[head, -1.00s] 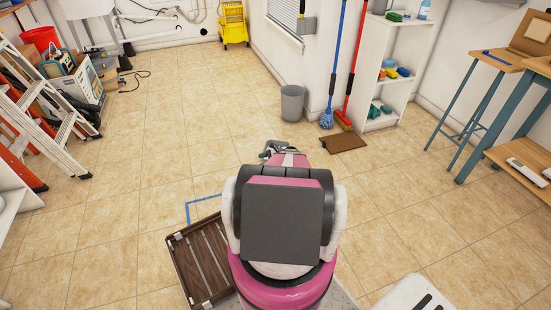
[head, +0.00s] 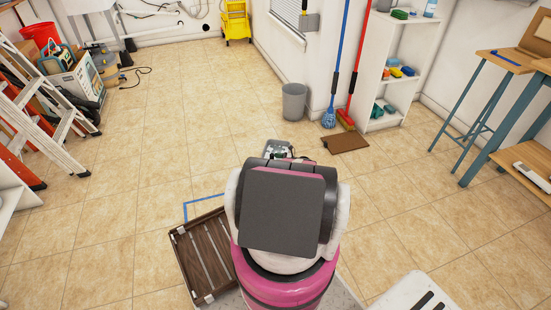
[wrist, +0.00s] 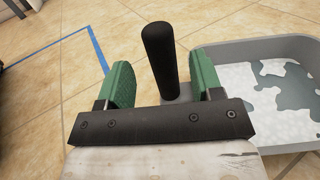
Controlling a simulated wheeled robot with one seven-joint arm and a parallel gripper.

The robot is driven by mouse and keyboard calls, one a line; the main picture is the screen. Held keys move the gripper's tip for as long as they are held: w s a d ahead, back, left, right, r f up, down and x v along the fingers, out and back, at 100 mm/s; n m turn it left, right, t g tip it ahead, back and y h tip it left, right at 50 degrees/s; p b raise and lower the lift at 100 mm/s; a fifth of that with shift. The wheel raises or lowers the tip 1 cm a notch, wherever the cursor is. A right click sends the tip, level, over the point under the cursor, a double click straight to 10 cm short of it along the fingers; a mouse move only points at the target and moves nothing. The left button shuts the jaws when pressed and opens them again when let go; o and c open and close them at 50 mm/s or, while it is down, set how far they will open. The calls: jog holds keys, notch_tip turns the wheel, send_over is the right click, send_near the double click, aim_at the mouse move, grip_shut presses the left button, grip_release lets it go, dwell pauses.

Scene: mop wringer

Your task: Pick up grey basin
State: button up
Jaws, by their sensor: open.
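The grey basin (wrist: 262,51) is at the right of the wrist view, with whitish foam and grey patches inside; its right side runs out of the picture. An upright black cylindrical handle (wrist: 160,58) stands at its left, above a grey piece that seems to join the basin. My gripper (wrist: 163,82) is open, with one green finger on each side of the handle.
A dark slatted wooden platform (head: 207,257) lies left of my arm, beside blue floor tape (head: 186,211). A grey bin (head: 294,101), a brown mat (head: 345,142) and mops stand or lie ahead right. A ladder (head: 45,115) is at left. The middle floor is clear.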

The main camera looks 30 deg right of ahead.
jog(key=x, duration=0.2)
jog(key=f+x, duration=0.1)
jog(key=x, duration=0.1)
jog(key=shift+w, duration=0.1)
jog(key=shift+w+a+r, duration=0.1)
jog(key=shift+w+a, duration=0.25)
grip_shut()
jog(key=shift+r, duration=0.1)
dwell(1.0)
